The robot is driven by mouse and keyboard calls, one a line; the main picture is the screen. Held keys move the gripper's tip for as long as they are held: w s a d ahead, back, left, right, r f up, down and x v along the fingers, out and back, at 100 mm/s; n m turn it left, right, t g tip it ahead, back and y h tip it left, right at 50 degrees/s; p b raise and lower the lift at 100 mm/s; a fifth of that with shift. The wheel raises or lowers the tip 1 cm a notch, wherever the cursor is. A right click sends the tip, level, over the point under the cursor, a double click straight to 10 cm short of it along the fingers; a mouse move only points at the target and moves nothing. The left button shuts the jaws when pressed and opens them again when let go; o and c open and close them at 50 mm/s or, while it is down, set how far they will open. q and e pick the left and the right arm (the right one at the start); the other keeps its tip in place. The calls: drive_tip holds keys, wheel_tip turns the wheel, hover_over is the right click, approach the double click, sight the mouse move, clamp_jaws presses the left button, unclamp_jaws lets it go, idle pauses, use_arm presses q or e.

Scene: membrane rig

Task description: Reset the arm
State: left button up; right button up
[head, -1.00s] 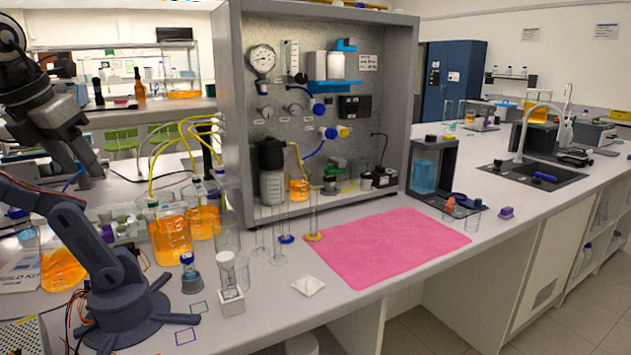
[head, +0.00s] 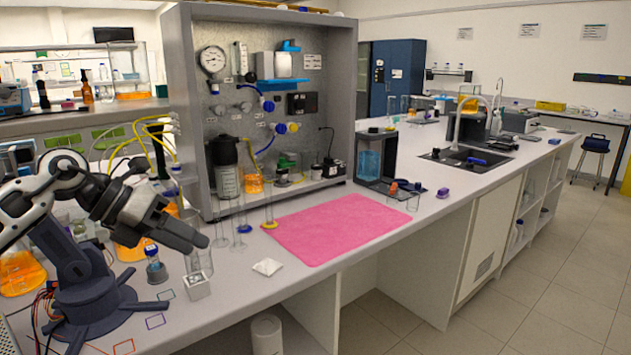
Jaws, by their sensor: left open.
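My left arm comes in from the left over the bench. Its gripper (head: 187,235) is open, pointing down and to the right, with nothing seen between its fingers. It shows in front of the glassware left of the pink mat. My right gripper is not in view. A small dark blue desktop arm (head: 84,292) stands on a round base at the bench's left end, and my left arm partly hides its upper part.
A grey rig cabinet (head: 186,110) rises behind. The pink mat (head: 325,228) is clear. A white weighing dish (head: 267,267) lies at the front.

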use_arm(q)
drive_tip(key=s+d+f+n+t+h, duration=0.3)
drive_tip(key=d+f+n+t+h, duration=0.15)
drive_tip(key=d+n, duration=0.3)
drive_tip(key=s+d+f+n+t+h, duration=0.2)
drive_tip(key=d+f+n+t+h, duration=0.15)
drive_tip(key=d+f+n, duration=0.35)
drive_tip(key=s+a+f+n+t+y, duration=0.2)
drive_tip(key=s+f+n+y, duration=0.1)
drive_tip(key=f+n+y, duration=0.4)
drive_tip(key=s+a+f+n+t+y, duration=0.2)
drive_tip(key=f+n+y, duration=0.15)
drive_tip(key=n, duration=0.55)
drive_tip(key=s+a+f+n+g+y, duration=0.3)
drive_tip(key=s+f+n, duration=0.4)
drive_tip(key=s+f, duration=0.7)
drive_tip(key=g+y, duration=0.1)
drive_tip(key=g, duration=0.1)
drive_tip(key=shift+s+g, duration=0.25)
drive_tip(key=shift+g, duration=0.05)
